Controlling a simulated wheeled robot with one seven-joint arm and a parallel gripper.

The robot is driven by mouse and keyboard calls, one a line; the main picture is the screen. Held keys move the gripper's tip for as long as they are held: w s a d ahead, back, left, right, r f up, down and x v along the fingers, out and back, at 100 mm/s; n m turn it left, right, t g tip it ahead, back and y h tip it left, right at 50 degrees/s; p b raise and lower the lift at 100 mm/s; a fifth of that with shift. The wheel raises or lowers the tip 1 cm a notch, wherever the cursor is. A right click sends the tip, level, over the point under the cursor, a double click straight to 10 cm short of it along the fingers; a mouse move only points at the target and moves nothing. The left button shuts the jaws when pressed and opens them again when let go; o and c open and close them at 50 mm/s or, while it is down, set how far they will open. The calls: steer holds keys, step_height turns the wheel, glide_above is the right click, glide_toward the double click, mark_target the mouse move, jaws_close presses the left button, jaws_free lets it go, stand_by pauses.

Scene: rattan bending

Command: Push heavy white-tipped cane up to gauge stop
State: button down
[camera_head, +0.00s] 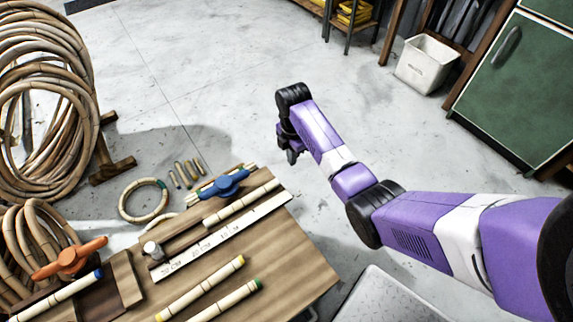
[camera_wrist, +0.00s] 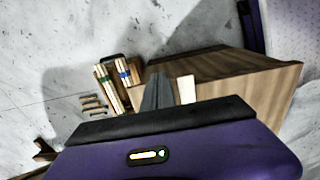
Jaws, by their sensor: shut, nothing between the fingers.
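A pale cane (camera_head: 241,203) lies on the bench beside a white ruler (camera_head: 222,238) marked in centimetres. Its tip colour is too small to be sure of. A grey-white round post (camera_head: 153,250) stands near the ruler's left end and may be the gauge stop; I cannot tell. My gripper (camera_head: 291,156) is in the air beyond the bench's far right corner, apart from the cane. Its dark fingers (camera_wrist: 157,90) are shut and empty in the wrist view, where they hide part of the bench (camera_wrist: 230,68).
Yellow-tipped (camera_head: 200,289) and green-tipped (camera_head: 226,300) canes lie at the bench front. A blue clamp (camera_head: 224,184) holds canes at the back. An orange clamp (camera_head: 69,258) and blue-tipped cane (camera_head: 62,294) are left. Coiled rattan (camera_head: 45,95) stands beyond.

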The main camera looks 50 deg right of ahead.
mark_target(244, 201)
steer(key=w+a+f+b, duration=0.1)
steer(key=a+f+b, duration=0.2)
steer(key=f, duration=0.5)
steer(key=shift+a+f, duration=0.35)
steer(key=shift+a, duration=0.05)
steer(key=w+a+p, duration=0.1)
steer(key=a, duration=0.4)
steer(key=w+a+p, duration=0.1)
steer(key=w+a, duration=0.1)
steer(key=a, duration=0.2)
steer(key=w+a+p, duration=0.1)
steer(key=a, duration=0.4)
steer(key=shift+w+a, duration=0.2)
steer(key=shift+a, duration=0.1)
